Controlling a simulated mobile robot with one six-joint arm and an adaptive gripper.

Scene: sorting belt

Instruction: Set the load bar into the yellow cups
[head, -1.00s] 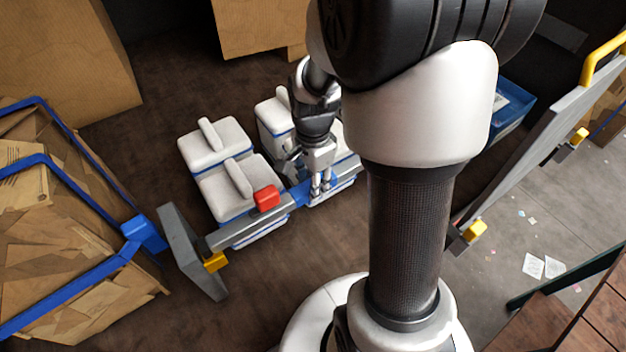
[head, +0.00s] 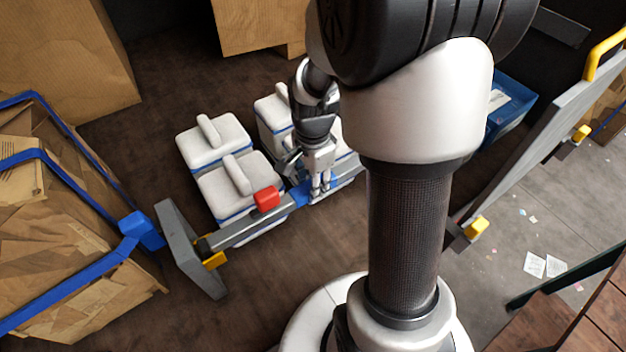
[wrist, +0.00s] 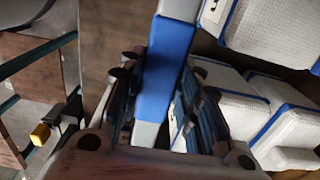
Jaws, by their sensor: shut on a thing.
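The load bar (head: 240,230) is grey with a blue middle and a red block (head: 266,198) on top. My gripper (head: 318,189) is shut on its blue middle, which also shows between the fingers in the wrist view (wrist: 167,75). The bar's left end is close to a yellow cup (head: 214,261) on a dark bracket by the upright grey plate (head: 176,240). I cannot tell if it touches. The bar's right end is hidden behind my arm. Other yellow cups (head: 477,228) (head: 582,133) are on the grey panel (head: 540,130) at the right.
Several white boxes with blue trim (head: 212,140) stand just behind the bar. A blue-framed bin of crumpled cardboard (head: 70,230) is at the left. A blue bin (head: 510,110) stands behind my arm at the right. Brown floor in front of the bar is clear.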

